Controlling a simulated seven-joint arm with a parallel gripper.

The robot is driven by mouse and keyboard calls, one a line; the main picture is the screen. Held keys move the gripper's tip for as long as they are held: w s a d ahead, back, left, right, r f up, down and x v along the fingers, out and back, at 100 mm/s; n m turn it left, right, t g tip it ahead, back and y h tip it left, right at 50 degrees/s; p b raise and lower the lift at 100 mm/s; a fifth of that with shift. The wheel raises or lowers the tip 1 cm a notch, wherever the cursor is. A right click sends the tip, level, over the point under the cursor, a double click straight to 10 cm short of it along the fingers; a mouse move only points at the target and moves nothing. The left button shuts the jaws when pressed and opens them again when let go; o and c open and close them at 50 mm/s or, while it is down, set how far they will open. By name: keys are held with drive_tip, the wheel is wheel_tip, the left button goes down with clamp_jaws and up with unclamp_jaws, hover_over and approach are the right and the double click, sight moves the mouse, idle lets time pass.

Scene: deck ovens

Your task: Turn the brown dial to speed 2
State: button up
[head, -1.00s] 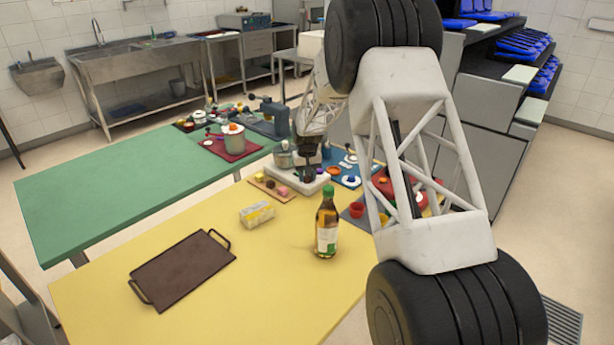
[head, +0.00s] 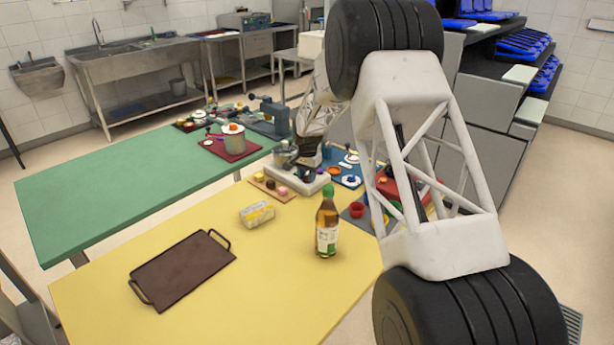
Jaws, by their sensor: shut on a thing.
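My gripper (head: 304,171) is small in the head view, pointing down at a white-based appliance (head: 318,186) with a grey bowl-like part (head: 284,156) at the far end of the yellow table. It is shut at the top of the white base, on what appears to be the brown dial. The fingers and wrist cover the dial, so its pointer and the speed marks cannot be read.
A bottle (head: 327,225), a wrapped block (head: 257,213) and a dark tray (head: 183,270) stand on the yellow table (head: 250,290). A wooden strip with small coloured pieces (head: 270,185) lies beside the appliance. The green table (head: 110,195) is mostly clear.

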sight(307, 176)
drive_tip(key=shift+r, duration=0.1)
idle(0.3)
drive_tip(key=o, duration=0.9)
drive_tip(key=shift+r, duration=3.85)
